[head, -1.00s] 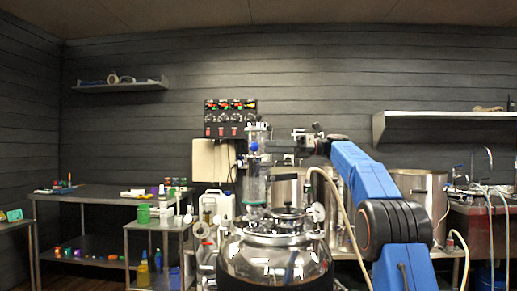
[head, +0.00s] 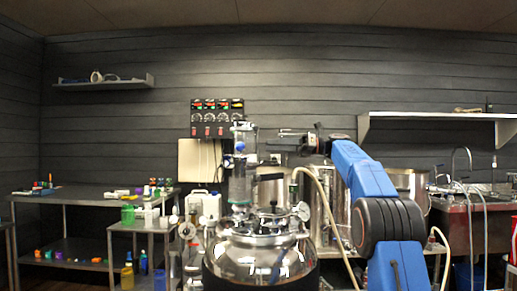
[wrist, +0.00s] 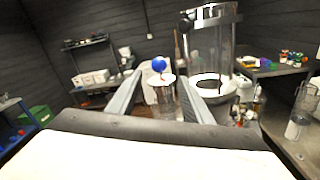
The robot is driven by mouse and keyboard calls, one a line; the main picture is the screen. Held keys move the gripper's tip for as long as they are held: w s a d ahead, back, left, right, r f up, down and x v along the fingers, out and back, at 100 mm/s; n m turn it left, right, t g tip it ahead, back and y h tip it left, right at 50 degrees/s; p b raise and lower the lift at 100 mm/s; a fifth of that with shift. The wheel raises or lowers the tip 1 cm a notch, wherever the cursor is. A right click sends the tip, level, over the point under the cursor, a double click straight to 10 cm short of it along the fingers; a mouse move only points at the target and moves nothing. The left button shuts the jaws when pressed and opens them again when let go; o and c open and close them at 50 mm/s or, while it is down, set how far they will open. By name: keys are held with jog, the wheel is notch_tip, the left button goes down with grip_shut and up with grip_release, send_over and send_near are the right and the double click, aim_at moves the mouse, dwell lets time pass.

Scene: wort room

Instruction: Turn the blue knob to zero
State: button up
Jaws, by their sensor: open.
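The blue knob (head: 240,147) sits near the upper part of a clear glass column (head: 239,185) above the shiny steel vessel (head: 262,262). In the wrist view the blue knob (wrist: 159,64) shows as a round blue ball straight ahead, between the lines of my two fingers. My gripper (wrist: 158,77) is open with nothing between its fingers. The knob appears beyond the fingertips and apart from them. In the head view my gripper (head: 284,140) is right of the knob, at about its height. Any mark or pointer on the knob is too small to read.
A control panel (head: 217,118) hangs on the wall behind. A pale hose (head: 325,205) loops beside my arm. A large glass cylinder (wrist: 210,45) stands close right of my fingers in the wrist view. Metal tables (head: 75,193) with small items stand at the left.

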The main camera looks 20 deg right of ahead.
jog(key=s+a+r+m+t+h, duration=0.1)
jog(key=s+r+m+t, duration=0.15)
jog(key=s+t, duration=0.2)
jog(key=m+t+h, duration=0.4)
send_near(240, 147)
jog(key=shift+t+h, duration=0.25)
jog(key=shift+h, duration=0.05)
jog(key=x, duration=0.7)
jog(key=d+x, duration=0.1)
jog(key=x, duration=0.3)
jog(key=shift+w+r, duration=0.1)
jog(key=shift+w, duration=0.25)
jog(key=shift+a, duration=0.1)
jog(key=c, duration=1.1)
